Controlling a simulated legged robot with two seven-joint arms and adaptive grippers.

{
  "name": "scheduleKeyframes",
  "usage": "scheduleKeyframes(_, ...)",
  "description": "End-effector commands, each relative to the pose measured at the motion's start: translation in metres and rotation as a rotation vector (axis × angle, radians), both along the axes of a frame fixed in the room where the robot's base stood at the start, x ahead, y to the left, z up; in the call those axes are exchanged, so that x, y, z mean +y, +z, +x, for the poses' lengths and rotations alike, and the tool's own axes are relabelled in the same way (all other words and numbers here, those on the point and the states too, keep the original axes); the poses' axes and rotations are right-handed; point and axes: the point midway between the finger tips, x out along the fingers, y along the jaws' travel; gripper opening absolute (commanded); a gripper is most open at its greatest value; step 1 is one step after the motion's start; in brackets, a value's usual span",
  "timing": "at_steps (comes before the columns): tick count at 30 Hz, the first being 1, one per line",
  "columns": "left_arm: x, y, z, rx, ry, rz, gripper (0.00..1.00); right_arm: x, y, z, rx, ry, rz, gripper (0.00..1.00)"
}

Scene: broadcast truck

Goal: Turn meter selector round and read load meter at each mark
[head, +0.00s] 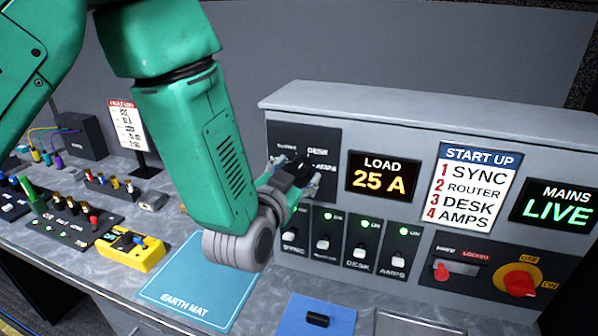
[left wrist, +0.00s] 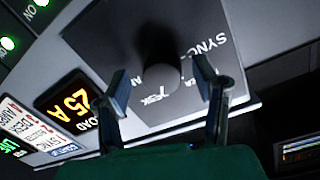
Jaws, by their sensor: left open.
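The meter selector is a black knob (head: 298,168) on a dark panel with labels around it, DESK and AMPS among them. It also shows in the left wrist view (left wrist: 160,78), where SYNC is readable. Which mark it points to cannot be told. My left gripper (head: 294,174) is open at the knob, one finger on each side; contact cannot be told. Its fingers also show in the left wrist view (left wrist: 165,88). The load meter (head: 382,178), right of the selector, reads 25 A. It also shows in the left wrist view (left wrist: 76,103). My right gripper is not in view.
Below the selector, several switches (head: 360,243) have lit green lights. A START UP card (head: 474,186), a MAINS LIVE display (head: 553,206) and a red rotary switch (head: 520,281) sit further right. The blue earth mat (head: 190,285) on the bench is clear.

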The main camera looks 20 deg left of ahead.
Motion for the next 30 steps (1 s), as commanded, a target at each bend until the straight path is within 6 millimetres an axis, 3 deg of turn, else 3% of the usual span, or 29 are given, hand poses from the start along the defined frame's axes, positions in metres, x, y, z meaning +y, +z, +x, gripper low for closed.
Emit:
scheduleKeyframes(6,0.002,0.0,-0.036,0.004,-0.001,0.003,0.54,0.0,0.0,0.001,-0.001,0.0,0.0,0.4)
scheduleKeyframes(12,0.003,0.001,-0.06,0.006,-0.001,0.002,0.54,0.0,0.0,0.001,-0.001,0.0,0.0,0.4)
scheduleKeyframes(27,0.004,0.001,-0.064,0.005,0.0,0.001,0.54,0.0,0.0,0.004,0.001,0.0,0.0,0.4)
scheduleKeyframes(30,0.006,-0.009,-0.065,0.034,0.001,-0.004,0.54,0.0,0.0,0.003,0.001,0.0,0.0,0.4)
